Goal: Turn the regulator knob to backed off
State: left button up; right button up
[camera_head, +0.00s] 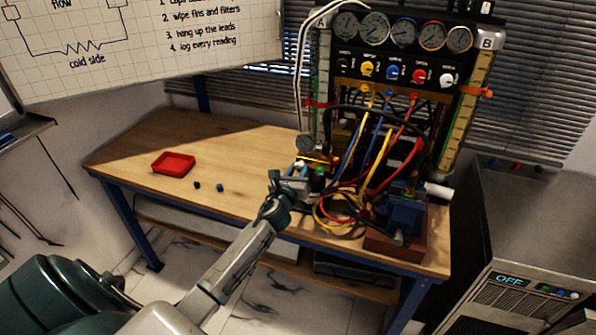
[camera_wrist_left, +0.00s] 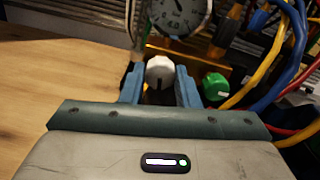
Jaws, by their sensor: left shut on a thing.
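The regulator knob (camera_wrist_left: 160,70) is pale grey-white and sits between the two blue fingers of my left gripper (camera_wrist_left: 159,86) in the left wrist view. The fingers are shut on its sides. In the head view my left gripper (camera_head: 289,173) reaches the front of the rig, and it largely hides the knob there. A round dial gauge (camera_wrist_left: 180,14) stands just behind and above the knob. A green knob (camera_wrist_left: 215,86) is close to the right of the fingers. My right gripper is not in view.
Blue, yellow and red hoses (camera_head: 372,165) hang and coil just right of the gripper. A gauge panel (camera_head: 400,62) rises behind. A blue vise (camera_head: 400,218) stands at the right. A red tray (camera_head: 173,164) and two small caps lie on the clear left bench (camera_head: 130,152).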

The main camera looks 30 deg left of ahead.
pick_arm(q)
jog(key=n+b, duration=0.1)
jog(key=n, duration=0.3)
jog(key=shift+n, duration=0.4)
jog(key=n+b, duration=0.1)
jog(key=n, duration=0.2)
jog(key=shift+n, duration=0.3)
jog(key=n+b, duration=0.1)
jog(key=n, duration=0.3)
jog(key=shift+b, duration=0.4)
jog(key=shift+n+b, duration=0.6)
jog(key=shift+n, duration=1.1)
jog(key=shift+r, duration=0.1)
jog(key=o, duration=1)
